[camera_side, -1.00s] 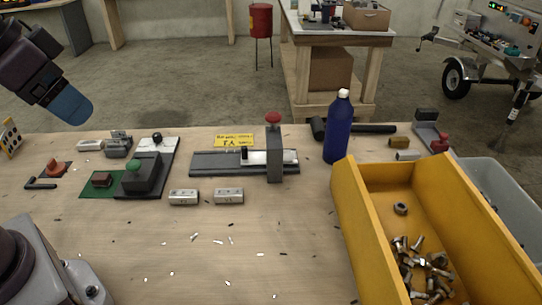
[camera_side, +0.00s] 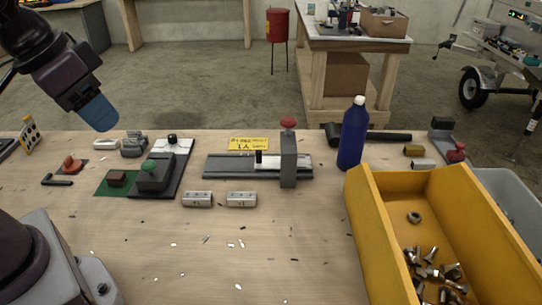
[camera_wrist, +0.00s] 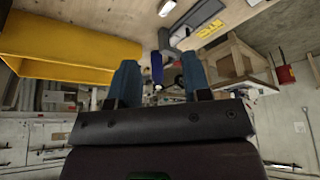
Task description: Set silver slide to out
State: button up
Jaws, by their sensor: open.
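A slide fixture lies mid-bench in the side view. It has a dark grey rail (camera_side: 228,166), a pale silver-white sliding strip with a small black knob (camera_side: 258,157), and an upright grey block (camera_side: 289,165) topped by a red knob (camera_side: 288,122). The strip passes behind or through the block; which is hidden. My gripper (camera_side: 98,114) is in the air at the left, above the bench and well away from the fixture. In the wrist view my gripper (camera_wrist: 158,80) has its two blue fingers apart, with nothing between them.
A yellow label (camera_side: 248,144) lies behind the rail. A blue bottle (camera_side: 353,138) and a yellow bin (camera_side: 380,225) stand to the right. A green-knobbed block (camera_side: 155,175) sits to the left. Two small silver blocks (camera_side: 241,199) lie in front. The front bench is mostly clear.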

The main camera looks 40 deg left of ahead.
jog(key=w+a+f+n+g, duration=0.1)
jog(key=w+f, duration=0.2)
jog(key=w, duration=0.3)
jog(key=w+f+g, duration=0.2)
jog(key=w+f, duration=0.2)
jog(key=w, duration=0.3)
jog(key=n+t+y, duration=0.2)
jog(key=n+y, duration=0.1)
jog(key=n, duration=0.3)
send_near(258, 151)
jog(key=shift+h, duration=0.3)
jog(key=x, duration=1)
jog(key=shift+a+f, duration=0.1)
jog(key=shift+a, duration=0.1)
grip_shut()
